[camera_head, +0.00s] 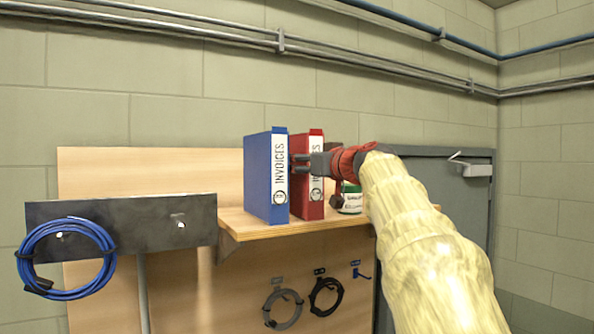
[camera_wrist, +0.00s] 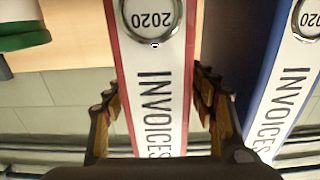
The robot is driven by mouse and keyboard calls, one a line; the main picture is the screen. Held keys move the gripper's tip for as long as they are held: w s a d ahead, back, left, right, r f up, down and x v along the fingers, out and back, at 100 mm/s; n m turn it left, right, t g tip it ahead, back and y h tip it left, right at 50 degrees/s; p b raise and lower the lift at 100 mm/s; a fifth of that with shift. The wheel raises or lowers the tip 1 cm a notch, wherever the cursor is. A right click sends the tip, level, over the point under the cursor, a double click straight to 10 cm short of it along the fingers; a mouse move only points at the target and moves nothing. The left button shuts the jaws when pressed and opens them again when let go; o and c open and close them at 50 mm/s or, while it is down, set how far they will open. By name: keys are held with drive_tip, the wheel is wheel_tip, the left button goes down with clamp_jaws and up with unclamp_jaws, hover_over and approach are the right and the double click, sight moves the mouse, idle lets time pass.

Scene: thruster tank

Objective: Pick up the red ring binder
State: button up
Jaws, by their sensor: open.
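The red ring binder (camera_head: 312,190) stands upright on the wooden shelf, its white "INVOICES" spine facing out. In the wrist view the binder's spine (camera_wrist: 155,75) lies between the two fingers of my gripper (camera_wrist: 152,115). The fingers are open, one on each side of the spine, with a small gap visible on the left. In the head view my gripper (camera_head: 303,164) is at the upper part of the spine and hides some of it. I cannot tell how deep the fingers reach along the binder's sides.
A blue binder (camera_head: 265,180) stands close left of the red one; it also shows in the wrist view (camera_wrist: 285,90). A white and green can (camera_head: 351,198) stands to the right. The wooden shelf (camera_head: 235,217) has a front edge below them. A coiled blue cable (camera_head: 65,258) hangs at left.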

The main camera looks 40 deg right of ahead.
drive_tip(key=p+x, duration=0.1)
drive_tip(key=x, duration=0.2)
drive_tip(key=shift+s, duration=0.25)
drive_tip(key=shift+c, duration=0.8)
drive_tip(key=shift+w+f, duration=0.1)
drive_tip(key=shift+w, duration=0.05)
drive_tip(key=c, duration=0.4)
clamp_jaws()
